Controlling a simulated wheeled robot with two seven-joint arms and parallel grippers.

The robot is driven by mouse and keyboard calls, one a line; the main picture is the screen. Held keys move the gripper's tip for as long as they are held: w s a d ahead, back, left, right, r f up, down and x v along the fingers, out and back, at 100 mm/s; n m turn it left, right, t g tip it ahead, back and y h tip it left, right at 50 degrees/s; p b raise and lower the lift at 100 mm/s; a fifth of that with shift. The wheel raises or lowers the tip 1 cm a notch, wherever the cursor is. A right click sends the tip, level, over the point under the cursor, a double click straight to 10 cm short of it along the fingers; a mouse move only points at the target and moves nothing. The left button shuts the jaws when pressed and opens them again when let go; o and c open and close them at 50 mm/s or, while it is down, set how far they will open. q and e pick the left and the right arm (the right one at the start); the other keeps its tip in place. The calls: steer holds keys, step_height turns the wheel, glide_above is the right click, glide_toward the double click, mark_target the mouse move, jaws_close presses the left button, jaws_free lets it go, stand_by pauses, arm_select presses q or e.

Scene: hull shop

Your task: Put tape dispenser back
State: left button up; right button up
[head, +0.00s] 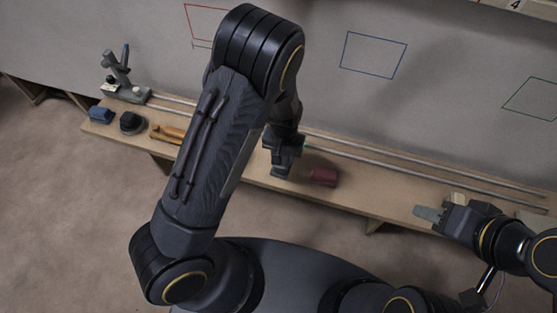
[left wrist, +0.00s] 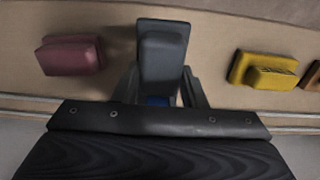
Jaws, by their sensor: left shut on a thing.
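My left gripper (head: 284,163) is over the wooden bench, shut on a dark grey block-like thing (left wrist: 163,45), with a bit of blue showing below it between the fingers. This may be the tape dispenser; its shape does not make that certain. In the head view my left arm hides part of the bench, and the held thing is hard to separate from the dark fingers. My right gripper (head: 428,214) is low over the bench's right end, with a grey-green wedge at its tip. I cannot tell whether it is open or shut.
A maroon block (head: 323,176) sits on the bench (head: 375,195) right of my left gripper. A yellow block (left wrist: 268,70) is on the other side. Blue, black and orange items and a grey stand (head: 122,80) are at the left. Rails run along the back wall.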

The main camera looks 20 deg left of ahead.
arm_select(q)
steer(key=shift+w+a+f, duration=0.25)
steer(key=shift+a+f, duration=0.1)
steer(key=shift+f, duration=0.1)
steer(key=shift+w+a+f, duration=0.2)
steer(key=shift+a+f, duration=0.1)
steer(key=shift+f, duration=0.15)
steer(key=f, duration=0.3)
steer(key=shift+w+a+f, duration=0.15)
steer(key=shift+a+f, duration=0.1)
steer(key=shift+f, duration=0.15)
steer(key=o, duration=0.9)
steer(key=shift+r, duration=0.1)
